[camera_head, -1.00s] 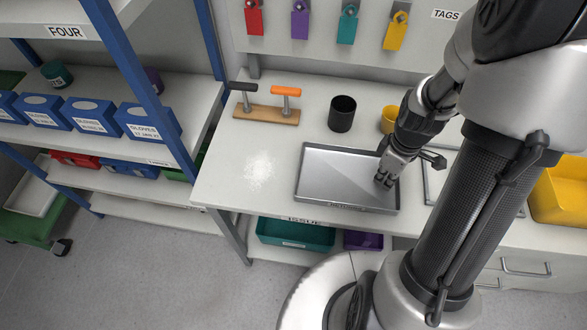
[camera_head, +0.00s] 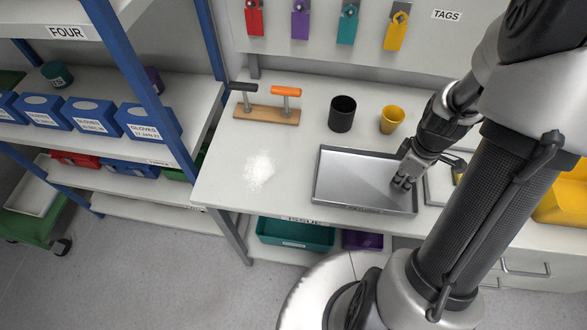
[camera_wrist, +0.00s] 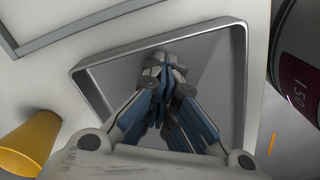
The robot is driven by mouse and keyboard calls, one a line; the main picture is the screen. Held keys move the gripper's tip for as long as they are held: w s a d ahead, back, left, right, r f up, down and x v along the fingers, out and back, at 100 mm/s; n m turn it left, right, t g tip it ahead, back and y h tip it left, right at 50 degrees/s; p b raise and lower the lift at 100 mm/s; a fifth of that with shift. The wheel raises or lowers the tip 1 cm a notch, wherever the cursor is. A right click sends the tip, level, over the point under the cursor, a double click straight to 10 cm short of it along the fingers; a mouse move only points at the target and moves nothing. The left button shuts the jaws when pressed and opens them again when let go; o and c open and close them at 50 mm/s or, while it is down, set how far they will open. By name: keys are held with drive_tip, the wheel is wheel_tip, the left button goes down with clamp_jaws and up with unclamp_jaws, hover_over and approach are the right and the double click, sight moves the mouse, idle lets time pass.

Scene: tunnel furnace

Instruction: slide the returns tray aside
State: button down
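The returns tray, a shallow grey metal tray (camera_head: 345,180), lies flat on the white bench, right of a white powdery patch (camera_head: 258,170). Whether the fingertips press on the tray floor I cannot tell.
A framed light panel (camera_head: 436,190) lies close to the tray's right side, partly behind my arm. A yellow cup (camera_head: 392,121) and a black cup (camera_head: 342,114) stand behind the tray. A wooden block with two handles (camera_head: 266,114) is back left. The bench left of the tray is otherwise clear.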

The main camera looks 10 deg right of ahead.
drive_tip(key=shift+s+d+f, duration=0.15)
drive_tip(key=shift+s+d, duration=0.15)
drive_tip(key=shift+d, duration=0.15)
drive_tip(key=shift+s+d+f, duration=0.15)
drive_tip(key=shift+s+d, duration=0.1)
drive_tip(key=shift+d, duration=0.2)
drive_tip(key=shift+a, duration=0.3)
drive_tip(key=shift+w+a, duration=0.25)
drive_tip(key=shift+a, duration=0.15)
wheel_tip(320, 180, up, 9)
drive_tip(key=p, duration=0.7)
drive_tip(key=shift+w+r+p, duration=0.15)
drive_tip(key=shift+w+p, duration=0.1)
drive_tip(key=shift+p, duration=0.1)
drive_tip(key=shift+d+r, duration=0.1)
